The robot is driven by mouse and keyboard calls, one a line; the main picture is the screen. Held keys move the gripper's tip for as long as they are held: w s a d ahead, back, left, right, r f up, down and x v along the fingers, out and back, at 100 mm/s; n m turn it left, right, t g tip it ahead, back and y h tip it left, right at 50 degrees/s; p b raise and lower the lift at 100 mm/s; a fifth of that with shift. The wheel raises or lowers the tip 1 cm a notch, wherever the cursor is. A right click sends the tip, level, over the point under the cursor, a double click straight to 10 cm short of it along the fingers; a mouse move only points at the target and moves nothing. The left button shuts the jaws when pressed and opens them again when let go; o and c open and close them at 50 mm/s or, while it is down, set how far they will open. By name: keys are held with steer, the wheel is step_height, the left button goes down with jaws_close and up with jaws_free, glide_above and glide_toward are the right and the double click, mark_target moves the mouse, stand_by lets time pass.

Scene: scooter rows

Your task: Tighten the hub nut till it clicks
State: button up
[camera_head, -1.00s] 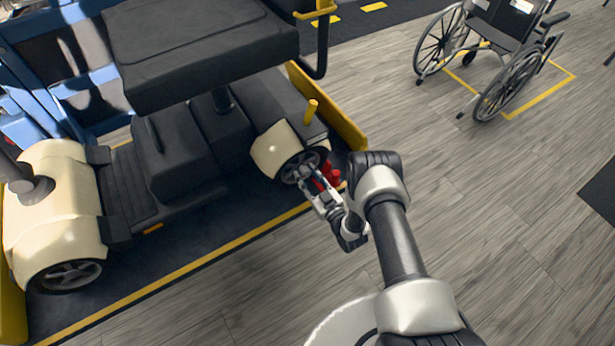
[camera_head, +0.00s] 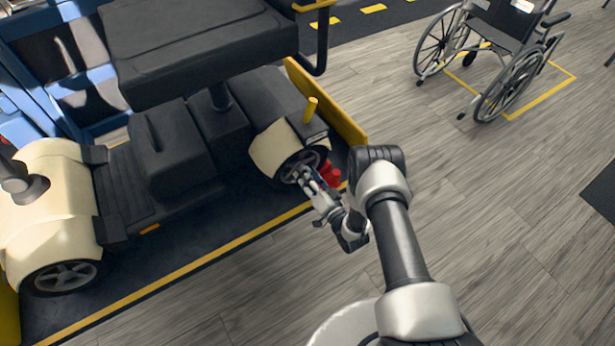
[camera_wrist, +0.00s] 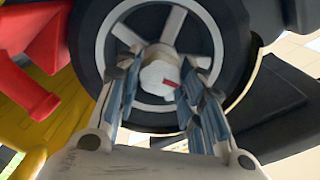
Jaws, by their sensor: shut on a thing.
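The scooter's rear wheel (camera_head: 299,164) has a dark tyre and a light spoked hub, under a cream fender. In the wrist view the wheel (camera_wrist: 228,50) fills the upper middle. The hub nut (camera_wrist: 159,76) is a pale rounded piece at the wheel's centre with a small red mark on its lower right. My gripper (camera_wrist: 158,95) is shut on the hub nut, one finger on each side of it. In the head view my gripper (camera_head: 308,177) reaches the wheel's hub from the lower right, and the nut is hidden there.
A red object (camera_head: 331,174) stands close beside the wheel and my gripper; it also shows in the wrist view (camera_wrist: 30,85). A yellow panel (camera_head: 330,105) stands behind the scooter. A wheelchair (camera_head: 500,50) is at the upper right.

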steer(key=m, duration=0.4)
steer(key=shift+m, duration=0.4)
stand_by(0.9)
steer(key=o, duration=1.1)
steer(key=shift+c, duration=0.2)
steer(key=v, duration=1.2)
